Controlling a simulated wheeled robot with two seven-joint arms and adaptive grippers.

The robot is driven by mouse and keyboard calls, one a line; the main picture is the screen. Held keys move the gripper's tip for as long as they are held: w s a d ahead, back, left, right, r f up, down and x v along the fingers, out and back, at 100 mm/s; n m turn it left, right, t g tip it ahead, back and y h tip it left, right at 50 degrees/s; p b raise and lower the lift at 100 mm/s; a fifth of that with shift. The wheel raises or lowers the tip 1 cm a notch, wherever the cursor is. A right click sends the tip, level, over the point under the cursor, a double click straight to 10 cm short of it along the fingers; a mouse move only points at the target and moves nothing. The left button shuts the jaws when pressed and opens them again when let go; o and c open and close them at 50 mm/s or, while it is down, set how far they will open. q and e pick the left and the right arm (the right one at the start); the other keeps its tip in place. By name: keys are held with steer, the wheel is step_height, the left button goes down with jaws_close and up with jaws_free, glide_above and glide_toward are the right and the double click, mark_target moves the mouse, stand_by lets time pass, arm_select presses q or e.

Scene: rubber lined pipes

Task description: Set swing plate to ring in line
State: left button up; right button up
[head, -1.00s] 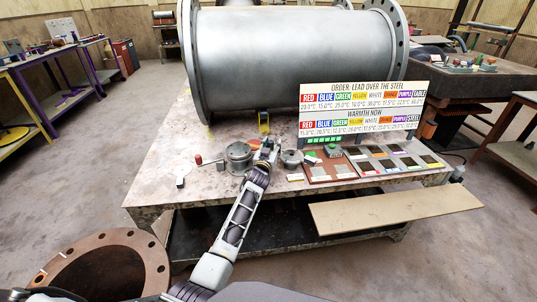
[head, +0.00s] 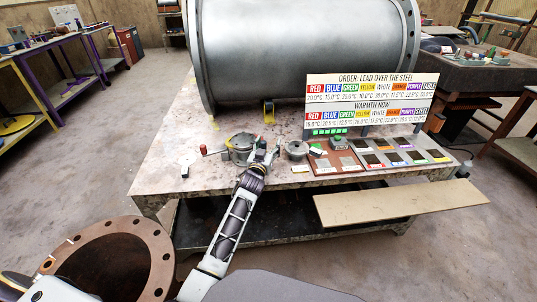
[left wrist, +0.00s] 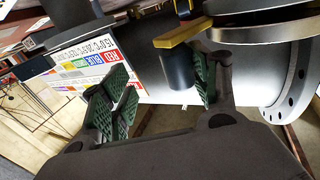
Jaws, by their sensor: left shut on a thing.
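A squat round grey metal fixture (head: 240,147) stands on the bench, with a red-knobbed lever (head: 204,150) out to its left. My left gripper (head: 264,152) is at the fixture's right side. The contact itself is partly hidden. I cannot make out the swing plate's ring or its alignment. My right gripper is not in view.
A large flanged steel pipe (head: 300,48) lies behind the fixture. A small round metal piece (head: 297,149), a sign board (head: 370,101) and colour-marked tiles (head: 405,150) are to the right. A rusty flange ring (head: 150,240) is at lower left.

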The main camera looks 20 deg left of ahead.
arm_select(q)
steer(key=shift+o, duration=0.7)
steer(key=s+d, duration=0.1)
steer(key=s+d+f, duration=0.1)
steer(key=shift+s+d+h, duration=0.15)
steer(key=shift+s+h, duration=0.15)
steer(key=shift+s, duration=0.05)
steer(key=shift+o, duration=0.3)
steer(key=shift+s, duration=0.4)
steer(key=shift+s+d+r, duration=0.5)
steer(key=shift+s+r, duration=0.1)
steer(key=shift+s, duration=0.2)
steer(key=c, duration=0.4)
steer(key=shift+w+a+f, duration=0.1)
steer(key=shift+w+a, duration=0.05)
steer(key=shift+a, duration=0.3)
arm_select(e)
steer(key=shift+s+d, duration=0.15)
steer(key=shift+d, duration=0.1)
